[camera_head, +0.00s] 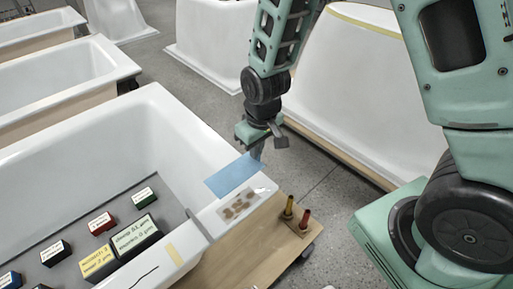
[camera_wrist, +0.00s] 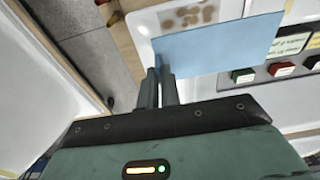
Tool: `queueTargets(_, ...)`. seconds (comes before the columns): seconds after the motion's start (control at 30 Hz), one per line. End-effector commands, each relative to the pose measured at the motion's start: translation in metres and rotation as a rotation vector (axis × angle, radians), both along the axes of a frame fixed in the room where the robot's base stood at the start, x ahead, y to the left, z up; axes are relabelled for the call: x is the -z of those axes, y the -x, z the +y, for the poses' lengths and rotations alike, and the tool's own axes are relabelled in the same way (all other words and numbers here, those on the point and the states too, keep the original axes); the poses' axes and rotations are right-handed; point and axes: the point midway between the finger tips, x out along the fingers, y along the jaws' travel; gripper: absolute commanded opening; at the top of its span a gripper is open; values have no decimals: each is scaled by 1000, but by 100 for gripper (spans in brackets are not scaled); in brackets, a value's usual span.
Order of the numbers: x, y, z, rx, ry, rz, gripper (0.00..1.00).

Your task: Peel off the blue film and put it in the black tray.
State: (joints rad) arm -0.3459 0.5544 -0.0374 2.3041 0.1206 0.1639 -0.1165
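The blue film (camera_head: 231,176) is a flat, light blue rectangle at the bathtub's near right corner, beside a clear patch with brown spots (camera_head: 240,206) on the rim. My gripper (camera_head: 256,153) is at the film's far right corner. In the wrist view, the two dark fingers (camera_wrist: 160,75) are close together with the film's corner (camera_wrist: 215,47) at their tips, so they look shut on it. The film appears flat and partly overlaps the spotted patch in that view. I cannot make out a clearly black tray.
Red and yellow handled tools (camera_head: 297,213) stand on the wooden ledge (camera_head: 235,250). Other white tub shells (camera_head: 350,90) stand behind, with grey floor between.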

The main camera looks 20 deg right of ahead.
Motion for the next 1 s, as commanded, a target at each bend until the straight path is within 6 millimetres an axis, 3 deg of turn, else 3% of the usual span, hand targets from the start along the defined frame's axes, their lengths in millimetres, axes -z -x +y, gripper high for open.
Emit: queueTargets(1.0, -37, 0, 0, 0, 0, 0, 0)
